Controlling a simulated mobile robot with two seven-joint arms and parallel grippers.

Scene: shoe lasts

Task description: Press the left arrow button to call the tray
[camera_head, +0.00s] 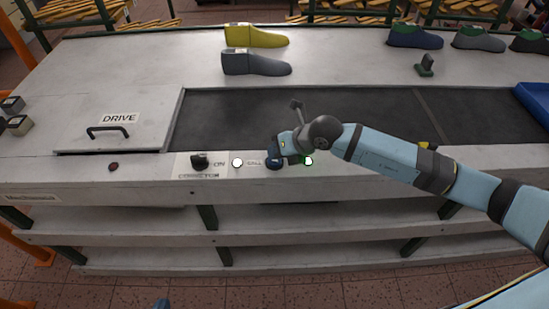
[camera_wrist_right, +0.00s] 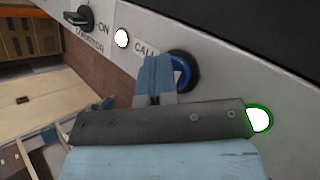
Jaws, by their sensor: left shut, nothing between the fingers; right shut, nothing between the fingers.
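A blue round button (camera_wrist_right: 184,72) in a black ring sits beside the CALL label on the conveyor's front panel; no arrow can be made out on it. My right gripper (camera_wrist_right: 157,66) is shut and empty, with its blue fingertips in front of this button and covering its left part. I cannot tell whether they touch it. In the head view my right gripper (camera_head: 274,158) is at the same place on the panel. My left gripper (camera_head: 162,304) shows only as a small blue tip at the bottom edge, shut, well away from the panel.
A white round lamp or button (camera_head: 237,162) is left of CALL, and a green-ringed white one (camera_head: 308,160) is to the right. A black knob (camera_head: 200,160) sits by ON. Behind are the dark belt (camera_head: 230,115), a blue tray (camera_head: 533,103) and shoe lasts (camera_head: 256,64).

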